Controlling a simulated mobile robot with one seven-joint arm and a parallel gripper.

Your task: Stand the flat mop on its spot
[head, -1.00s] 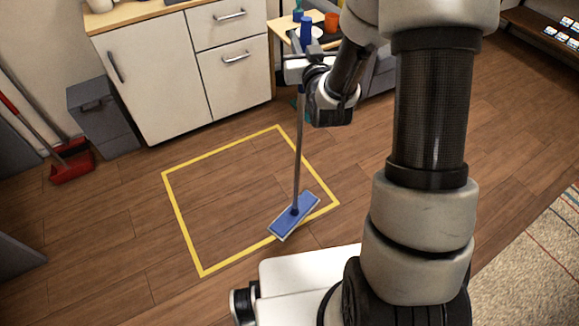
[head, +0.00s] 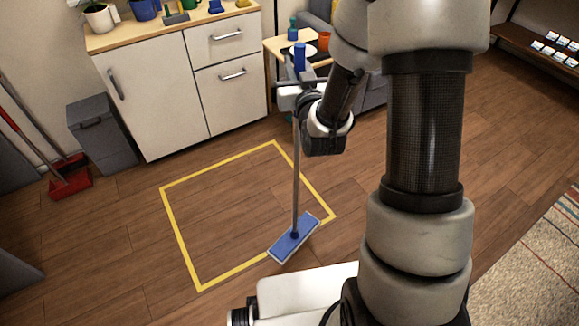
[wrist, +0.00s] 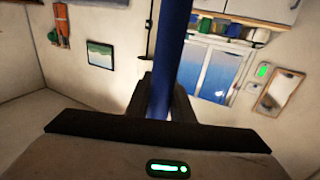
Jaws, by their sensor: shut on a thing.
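The flat mop has a blue flat head (head: 294,238) with a pale rim and a long grey pole (head: 296,180) with a blue grip (head: 300,57) at the top. My gripper (head: 290,88) is shut on the mop's upper pole; in the wrist view the blue grip (wrist: 173,60) passes between the dark fingers (wrist: 160,100). The pole is near upright. The head is at the front right corner of the yellow floor outline (head: 180,240), partly across its line. I cannot tell whether it touches the floor.
A white cabinet (head: 150,85) with pots on top stands behind the outline. A grey bin (head: 103,135) and a red dustpan (head: 70,178) are at left. A small table (head: 275,45) with a cup and plate is behind my gripper. The floor inside the outline is clear.

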